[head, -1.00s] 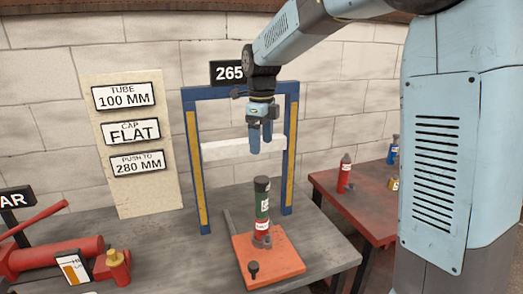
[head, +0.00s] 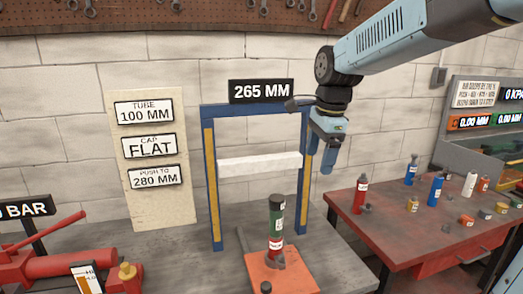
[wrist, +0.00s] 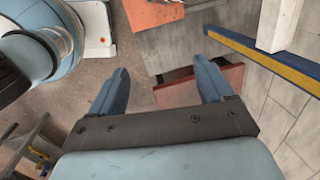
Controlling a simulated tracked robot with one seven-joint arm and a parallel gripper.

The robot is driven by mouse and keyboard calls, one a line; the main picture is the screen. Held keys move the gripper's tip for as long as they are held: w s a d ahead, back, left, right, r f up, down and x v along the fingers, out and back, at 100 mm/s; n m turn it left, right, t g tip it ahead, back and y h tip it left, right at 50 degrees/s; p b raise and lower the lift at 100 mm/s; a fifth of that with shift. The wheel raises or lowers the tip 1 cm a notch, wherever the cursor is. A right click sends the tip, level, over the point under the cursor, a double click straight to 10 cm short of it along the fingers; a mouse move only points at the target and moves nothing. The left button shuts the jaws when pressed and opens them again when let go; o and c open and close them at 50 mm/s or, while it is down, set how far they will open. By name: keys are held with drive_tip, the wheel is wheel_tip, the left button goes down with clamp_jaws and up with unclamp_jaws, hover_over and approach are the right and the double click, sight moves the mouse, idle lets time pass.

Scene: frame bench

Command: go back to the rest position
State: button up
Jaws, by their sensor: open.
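My gripper (head: 321,158) hangs in front of the right post of the blue frame (head: 206,150), fingers pointing down. It is clear of the frame's white crossbar (head: 258,163) as far as the head view shows. In the wrist view its two blue fingers (wrist: 162,88) are spread apart with nothing between them. A stacked tube (head: 276,220), dark on top, green in the middle and red below, stands upright on the orange base plate (head: 297,277), apart from my gripper.
A red table (head: 345,208) at the right holds several small bottles and caps. A red pump (head: 45,264) sits at the left of the grey bench. A sign board (head: 127,200) leans on the wall beside the frame. Tools hang on a pegboard (head: 190,20) above.

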drive_tip(key=s+d+f+n+t, duration=0.1)
drive_tip(key=s+d+n+t, duration=0.1)
drive_tip(key=s+d+n, duration=0.2)
drive_tip(key=s+d+f+n+t+h, duration=0.1)
drive_tip(key=s+d+n, duration=0.4)
drive_tip(key=s+n, duration=0.6)
drive_tip(key=s, duration=0.2)
drive_tip(key=shift+s+f+t, duration=0.15)
drive_tip(key=shift+s+t, duration=0.25)
drive_tip(key=shift+d, duration=0.1)
drive_tip(key=shift+c, duration=0.2)
